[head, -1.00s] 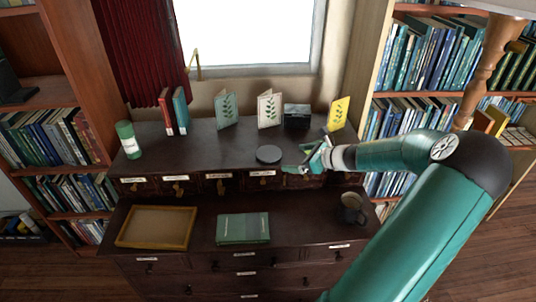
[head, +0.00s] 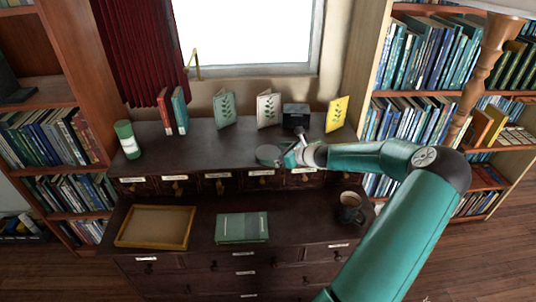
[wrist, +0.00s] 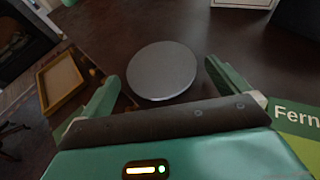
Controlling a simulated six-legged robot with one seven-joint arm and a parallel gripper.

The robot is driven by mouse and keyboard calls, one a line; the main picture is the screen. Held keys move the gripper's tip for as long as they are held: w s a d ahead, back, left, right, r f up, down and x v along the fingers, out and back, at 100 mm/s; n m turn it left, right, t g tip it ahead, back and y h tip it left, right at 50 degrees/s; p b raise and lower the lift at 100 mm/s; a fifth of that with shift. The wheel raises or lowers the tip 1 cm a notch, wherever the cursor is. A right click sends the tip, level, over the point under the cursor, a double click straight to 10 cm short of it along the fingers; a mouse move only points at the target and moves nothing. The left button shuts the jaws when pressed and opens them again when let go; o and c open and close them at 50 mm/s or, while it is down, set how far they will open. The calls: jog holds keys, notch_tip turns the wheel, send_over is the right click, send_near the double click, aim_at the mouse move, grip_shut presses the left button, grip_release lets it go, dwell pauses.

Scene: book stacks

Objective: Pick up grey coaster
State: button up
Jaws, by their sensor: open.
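The grey coaster (wrist: 162,70) is a flat round disc lying on the dark upper shelf of the desk. In the wrist view it lies just ahead of my gripper (wrist: 162,88), roughly centred between the two green fingers and not gripped. In the head view the coaster (head: 268,153) shows at the left of my gripper (head: 285,154), partly covered by it. My gripper is open and empty, low over the shelf near its front edge.
Cards (head: 269,110), a dark box (head: 296,116) and a yellow card (head: 337,114) stand behind. A green cylinder (head: 127,139) and books (head: 173,111) are left. A tray (head: 122,240), green book (head: 242,228) and mug (head: 350,208) sit on the lower surface.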

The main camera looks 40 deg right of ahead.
jog(key=shift+x, duration=1.1)
jog(key=c, duration=0.8)
jog(key=shift+r, duration=0.15)
